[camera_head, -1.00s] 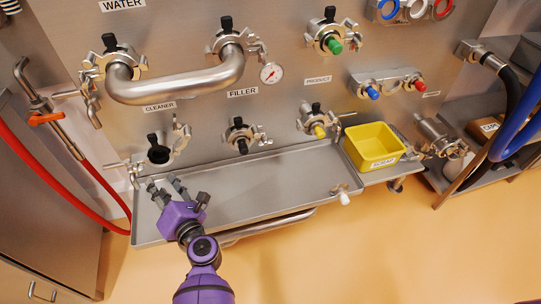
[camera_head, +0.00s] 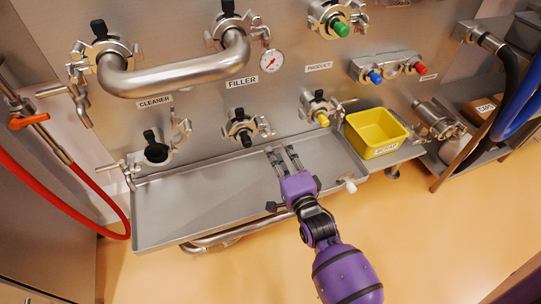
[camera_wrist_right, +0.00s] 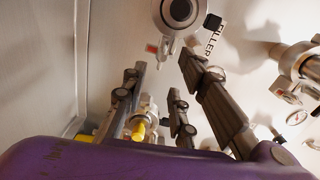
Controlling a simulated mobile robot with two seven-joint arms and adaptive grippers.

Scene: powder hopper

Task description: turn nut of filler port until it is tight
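The filler port (camera_head: 246,139) is on the steel wall under the FILLER label (camera_head: 242,82). A clamp rings it, with a black nut (camera_head: 239,113) on top. In the right wrist view the port (camera_wrist_right: 180,11) is at the top edge, with the black nut (camera_wrist_right: 212,22) beside the label. My right gripper (camera_head: 280,149) is in front of the wall, below and to the right of the port, and apart from it. In the right wrist view its fingers (camera_wrist_right: 162,62) are spread with nothing between them. Whether the nut is tight cannot be told. My left gripper is not in view.
The steel tray (camera_head: 180,205) lies below the ports. The product port with a yellow plug (camera_head: 322,120) and a yellow scrap bin (camera_head: 376,133) are to the right. The open cleaner port (camera_head: 156,153) is to the left. A thick pipe (camera_head: 175,78) arches above.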

